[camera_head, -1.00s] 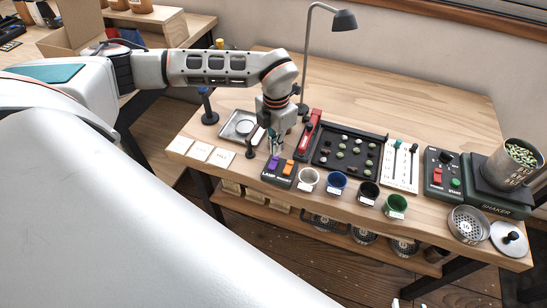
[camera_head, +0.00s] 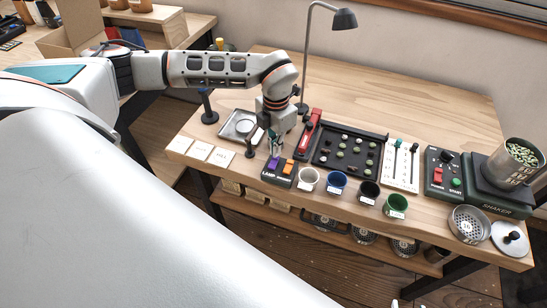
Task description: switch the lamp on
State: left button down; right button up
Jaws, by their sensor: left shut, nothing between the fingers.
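The lamp (camera_head: 343,19) is a grey shade on a thin dark stand at the back of the wooden table. A small black switch box (camera_head: 276,176) near the front edge carries a purple switch (camera_head: 273,163) above the word LAMP and an orange switch (camera_head: 288,167) beside it. My left gripper (camera_head: 274,155) is shut and empty, pointing down, with its fingertips at or just above the purple switch. I cannot tell whether they touch it. No glow shows under the lamp shade. My right gripper is not in view.
White, blue, black and green cups (camera_head: 337,182) stand right of the switch box. A black bean tray (camera_head: 348,150) lies behind them. A metal scale plate (camera_head: 238,126) and white cards (camera_head: 200,151) are to the left. A shaker (camera_head: 497,185) stands at the right.

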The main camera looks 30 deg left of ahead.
pick_arm(q)
jog(key=shift+f+b, duration=0.4)
jog(key=shift+f, duration=0.5)
dwell(0.3)
jog(key=shift+r+p, duration=0.65)
jog(key=shift+r, duration=0.15)
notch_tip(320, 180, up, 4)
jog(key=p, duration=0.3)
jog(key=shift+f, duration=0.25)
jog(key=shift+r+p, duration=0.85)
jog(key=shift+r, duration=0.2)
